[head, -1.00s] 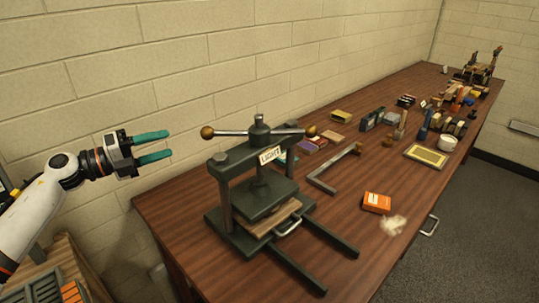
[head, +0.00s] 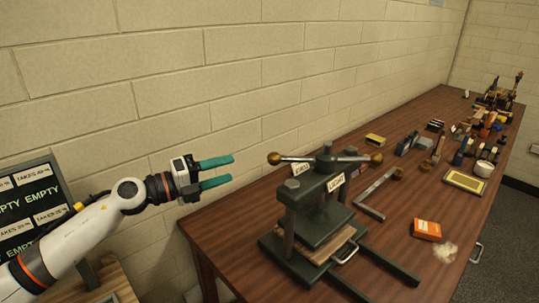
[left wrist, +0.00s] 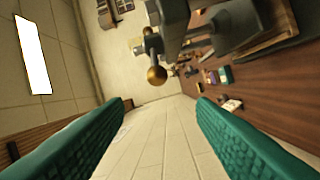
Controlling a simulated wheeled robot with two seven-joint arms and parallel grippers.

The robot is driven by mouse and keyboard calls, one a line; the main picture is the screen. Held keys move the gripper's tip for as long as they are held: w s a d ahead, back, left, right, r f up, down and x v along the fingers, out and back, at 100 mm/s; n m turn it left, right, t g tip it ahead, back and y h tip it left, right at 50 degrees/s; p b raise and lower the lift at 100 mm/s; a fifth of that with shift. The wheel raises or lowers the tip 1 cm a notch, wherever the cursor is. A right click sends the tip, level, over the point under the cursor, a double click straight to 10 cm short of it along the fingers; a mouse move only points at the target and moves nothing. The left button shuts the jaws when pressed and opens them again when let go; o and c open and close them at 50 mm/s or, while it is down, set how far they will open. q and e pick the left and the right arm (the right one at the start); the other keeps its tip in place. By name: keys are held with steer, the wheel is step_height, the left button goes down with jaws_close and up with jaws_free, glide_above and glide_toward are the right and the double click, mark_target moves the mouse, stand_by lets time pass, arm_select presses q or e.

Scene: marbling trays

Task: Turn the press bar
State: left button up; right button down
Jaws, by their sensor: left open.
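The press bar (head: 300,159) is a metal rod with a brass ball at each end, lying across the top of a dark green screw press (head: 309,195) in the head view. The press carries a label reading LIGHT. My left gripper (head: 232,170) has green fingers, is open and empty, and is left of the bar's left ball (head: 274,158), apart from it. In the left wrist view the near brass ball (left wrist: 157,75) shows beyond and between the open fingers (left wrist: 160,120). My right gripper is in neither view.
The press stands on a long brown table (head: 384,235) against a block wall. An orange box (head: 426,229), a metal bracket (head: 375,197) and a framed yellow panel (head: 465,181) lie to its right. Several small tools and blocks crowd the far end. A dark sign board (head: 30,205) stands at left.

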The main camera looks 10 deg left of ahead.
mark_target(268, 159)
arm_select(q)
steer(key=p+x, duration=0.1)
steer(key=x, duration=0.4)
steer(key=s+d+p+x, duration=0.1)
steer(key=x, duration=0.2)
steer(key=shift+w+r+p, duration=0.1)
steer(key=shift+r+p, duration=0.2)
steer(key=shift+r, duration=0.1)
steer(key=p+x, duration=0.1)
steer(key=x, duration=0.3)
steer(key=shift+w+f, duration=0.2)
steer(key=shift+w, duration=0.1)
steer(key=shift+w+d, duration=0.25)
steer(key=shift+d, duration=0.1)
steer(key=shift+a, duration=0.1)
steer(key=shift+c, duration=0.3)
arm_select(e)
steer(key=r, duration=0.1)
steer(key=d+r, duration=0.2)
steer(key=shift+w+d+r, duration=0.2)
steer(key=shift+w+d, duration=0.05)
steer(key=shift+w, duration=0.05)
